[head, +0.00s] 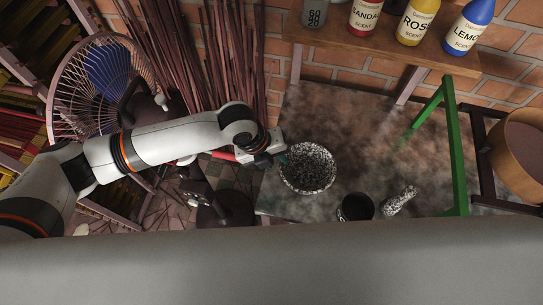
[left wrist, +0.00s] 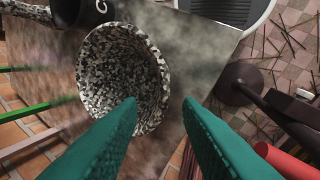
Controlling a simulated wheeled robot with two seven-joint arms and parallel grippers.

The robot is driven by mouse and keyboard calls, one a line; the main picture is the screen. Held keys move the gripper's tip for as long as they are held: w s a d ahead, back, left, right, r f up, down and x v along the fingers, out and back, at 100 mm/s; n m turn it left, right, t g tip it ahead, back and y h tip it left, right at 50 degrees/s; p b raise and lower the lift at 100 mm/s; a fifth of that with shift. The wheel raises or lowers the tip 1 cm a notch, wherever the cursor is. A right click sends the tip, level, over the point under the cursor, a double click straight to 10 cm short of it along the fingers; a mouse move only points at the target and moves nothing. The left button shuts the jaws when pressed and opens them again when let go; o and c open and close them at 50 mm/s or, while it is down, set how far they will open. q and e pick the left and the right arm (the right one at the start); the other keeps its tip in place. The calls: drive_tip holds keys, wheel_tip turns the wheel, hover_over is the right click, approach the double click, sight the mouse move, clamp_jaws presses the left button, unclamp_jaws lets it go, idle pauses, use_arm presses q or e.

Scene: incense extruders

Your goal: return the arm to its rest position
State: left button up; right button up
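My left gripper (head: 284,158) reaches in from the left in the head view, at the left rim of a speckled black-and-white bowl (head: 309,168). The bowl (left wrist: 120,75) lies beyond and to the left of the fingers there, on the stone-like tabletop (left wrist: 195,65). Its inside looks empty. Whether a finger touches the rim I cannot tell. My right gripper is in neither view.
A dark cup (head: 356,207) and a speckled pestle (head: 399,201) are right of the bowl. Scent bottles (head: 416,22) stand on a wooden shelf (head: 372,47) behind. A green post (head: 457,150) rises at the right. A fan (head: 100,87) and incense sticks (head: 200,60) stand left.

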use_arm(q)
drive_tip(key=shift+v, duration=1.05)
